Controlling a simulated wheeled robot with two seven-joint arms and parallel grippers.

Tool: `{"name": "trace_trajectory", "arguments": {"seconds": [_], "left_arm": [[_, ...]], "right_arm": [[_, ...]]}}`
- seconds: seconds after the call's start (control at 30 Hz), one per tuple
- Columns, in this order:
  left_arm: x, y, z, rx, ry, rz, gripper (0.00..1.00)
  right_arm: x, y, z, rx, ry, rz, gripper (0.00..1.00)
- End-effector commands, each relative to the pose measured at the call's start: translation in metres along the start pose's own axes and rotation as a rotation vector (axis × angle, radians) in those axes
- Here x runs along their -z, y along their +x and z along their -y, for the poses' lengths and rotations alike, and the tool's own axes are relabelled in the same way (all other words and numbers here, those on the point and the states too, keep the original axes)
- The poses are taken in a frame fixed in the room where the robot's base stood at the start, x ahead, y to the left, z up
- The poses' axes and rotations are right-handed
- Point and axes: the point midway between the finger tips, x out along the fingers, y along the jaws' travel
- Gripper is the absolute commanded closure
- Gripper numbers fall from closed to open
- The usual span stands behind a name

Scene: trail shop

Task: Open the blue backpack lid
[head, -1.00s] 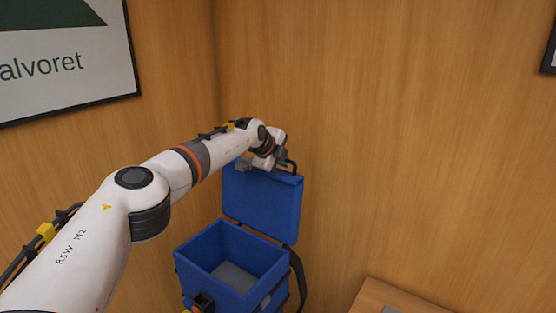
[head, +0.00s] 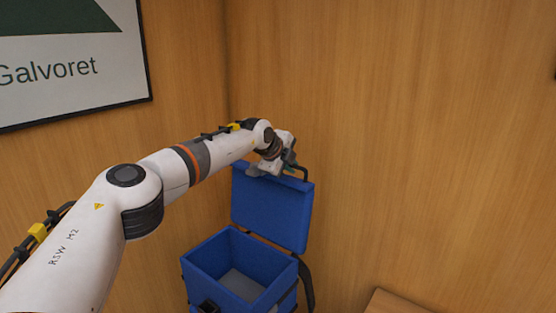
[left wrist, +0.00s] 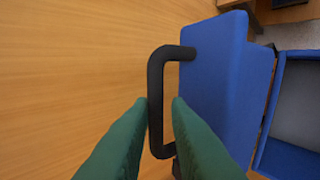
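The blue backpack (head: 205,285) stands in the wood-panelled corner, its box open at the top with a grey inside floor showing. Its blue lid (head: 272,212) stands up at the back, tilted away from the opening, and it also shows in the left wrist view (left wrist: 225,75). A black handle (left wrist: 156,85) sticks out from the lid's edge. My left gripper (head: 268,172) is at the lid's top edge. In the left wrist view its green fingers (left wrist: 160,108) are apart, with the handle bar between them and a small gap on one side. My right gripper is out of view.
Wood-panelled walls (head: 400,120) close in behind and beside the backpack. A framed picture (head: 60,75) hangs on the left wall. The corner of a wooden surface (head: 390,302) shows at the bottom right. A black strap (head: 306,285) hangs at the backpack's right side.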

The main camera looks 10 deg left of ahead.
Motion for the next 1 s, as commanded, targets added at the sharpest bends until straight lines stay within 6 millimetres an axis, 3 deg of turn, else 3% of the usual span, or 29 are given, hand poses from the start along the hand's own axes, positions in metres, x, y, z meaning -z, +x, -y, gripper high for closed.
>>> {"name": "trace_trajectory", "arguments": {"seconds": [0.03,0.3,0.5,0.7,1.0], "left_arm": [[0.001,-0.004,0.004,-0.003,0.003,-0.001,0.84],[0.001,-0.059,0.006,-0.003,0.0,-0.001,0.84],[0.0,-0.09,0.004,-0.001,-0.002,-0.001,0.84],[0.0,-0.102,0.003,0.001,-0.002,-0.002,0.84],[-0.002,-0.101,0.003,0.001,0.0,0.004,0.84]], "right_arm": [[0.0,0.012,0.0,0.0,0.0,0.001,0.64],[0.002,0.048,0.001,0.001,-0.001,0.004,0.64],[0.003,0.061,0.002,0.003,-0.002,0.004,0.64],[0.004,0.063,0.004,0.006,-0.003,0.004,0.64],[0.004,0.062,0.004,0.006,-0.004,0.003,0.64]]}}
